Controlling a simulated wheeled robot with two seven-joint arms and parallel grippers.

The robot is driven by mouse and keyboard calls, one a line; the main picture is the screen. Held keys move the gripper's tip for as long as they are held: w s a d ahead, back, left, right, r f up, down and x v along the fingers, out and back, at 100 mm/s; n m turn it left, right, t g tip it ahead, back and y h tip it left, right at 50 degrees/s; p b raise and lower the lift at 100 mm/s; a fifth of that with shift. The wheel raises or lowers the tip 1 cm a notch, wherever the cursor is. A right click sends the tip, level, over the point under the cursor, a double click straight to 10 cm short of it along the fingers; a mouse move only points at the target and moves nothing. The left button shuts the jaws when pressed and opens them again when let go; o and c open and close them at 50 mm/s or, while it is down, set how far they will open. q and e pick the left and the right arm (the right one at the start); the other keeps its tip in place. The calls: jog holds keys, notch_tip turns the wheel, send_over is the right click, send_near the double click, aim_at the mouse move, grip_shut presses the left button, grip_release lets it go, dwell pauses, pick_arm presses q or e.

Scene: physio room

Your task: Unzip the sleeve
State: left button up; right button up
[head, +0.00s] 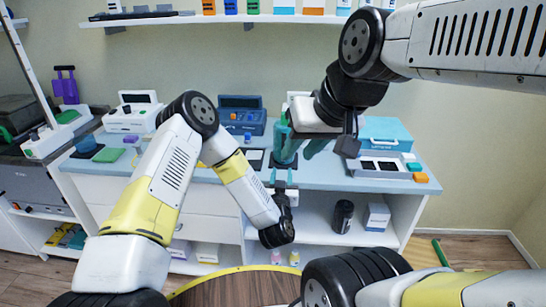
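A teal upright item (283,143), which looks like the sleeve, stands on a dark round base on the blue-grey counter. A teal part (316,147) also shows to its right, under my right wrist. I cannot make out a zip or its pull. My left gripper (281,176) points up just in front of the dark base; its two fingertips look apart with nothing between them. My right arm comes down from the upper right, and its wrist (312,116) is close to the right of the teal item. The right fingers are hidden or too small to make out.
A grey tray (381,182) and a blue case (387,131) stand right of the sleeve. Blue (241,116) and white (132,113) devices stand behind and left. Shelves below hold a dark can (342,216) and white boxes. A round wooden top (232,290) is in front.

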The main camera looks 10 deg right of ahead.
pick_arm(q)
jog(key=x, duration=0.6)
jog(key=shift+w, duration=0.15)
jog(key=shift+c, duration=0.5)
grip_shut()
jog(key=shift+r, duration=0.1)
dwell(0.7)
